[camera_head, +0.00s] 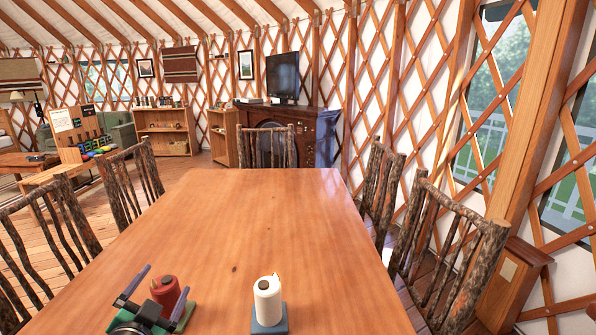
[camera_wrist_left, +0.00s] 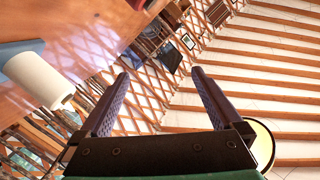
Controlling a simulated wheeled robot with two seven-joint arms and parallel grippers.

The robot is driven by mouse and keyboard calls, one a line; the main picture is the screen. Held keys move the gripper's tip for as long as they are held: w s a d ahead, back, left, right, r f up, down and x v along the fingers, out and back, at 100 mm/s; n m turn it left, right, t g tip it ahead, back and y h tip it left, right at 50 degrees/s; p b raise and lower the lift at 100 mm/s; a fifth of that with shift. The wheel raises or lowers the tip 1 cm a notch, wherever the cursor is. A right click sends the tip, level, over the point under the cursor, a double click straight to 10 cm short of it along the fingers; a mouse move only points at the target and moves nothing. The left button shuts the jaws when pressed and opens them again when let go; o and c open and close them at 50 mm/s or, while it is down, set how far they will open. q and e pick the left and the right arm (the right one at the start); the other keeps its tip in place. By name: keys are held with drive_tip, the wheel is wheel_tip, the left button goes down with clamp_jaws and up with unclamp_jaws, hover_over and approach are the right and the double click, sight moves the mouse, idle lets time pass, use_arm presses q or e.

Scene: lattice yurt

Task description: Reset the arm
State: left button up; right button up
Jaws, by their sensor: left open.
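My left gripper (camera_head: 167,278) is at the bottom left of the head view, over the near end of the wooden table (camera_head: 235,225). Its two purple fingers are spread apart. In the left wrist view the gripper (camera_wrist_left: 160,73) shows nothing held between its fingers. My right gripper is not in view.
Rustic log chairs stand around the table, on the left (camera_head: 131,184), at the far end (camera_head: 266,147) and on the right (camera_head: 447,254). The middle and far part of the tabletop are clear. A dark cabinet with a television (camera_head: 282,76) stands beyond.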

use_arm(q)
drive_tip(key=s+d+f+n+g+h, duration=0.1)
drive_tip(key=s+d+f+n+g, duration=0.1)
drive_tip(key=s+f+g, duration=0.65)
drive_tip(key=s+d+f+n+g+h, duration=0.15)
drive_tip(key=s+f+g, duration=0.25)
drive_tip(key=s+f, duration=0.85)
wheel_tip(320, 180, down, 30)
drive_tip(key=g+b, duration=0.2)
drive_tip(key=b, duration=0.4)
drive_tip(key=s+a+f+b, duration=0.2)
drive_tip(key=s+f+b, duration=0.2)
drive_tip(key=s+f, duration=1.45)
wheel_tip(320, 180, up, 11)
drive_tip(key=p, duration=1.2)
drive_tip(key=shift+w+a+r+g, duration=0.15)
drive_tip(key=shift+w+r+g, duration=0.05)
drive_tip(key=shift+w+g, duration=0.2)
drive_tip(key=shift+n+y, duration=0.25)
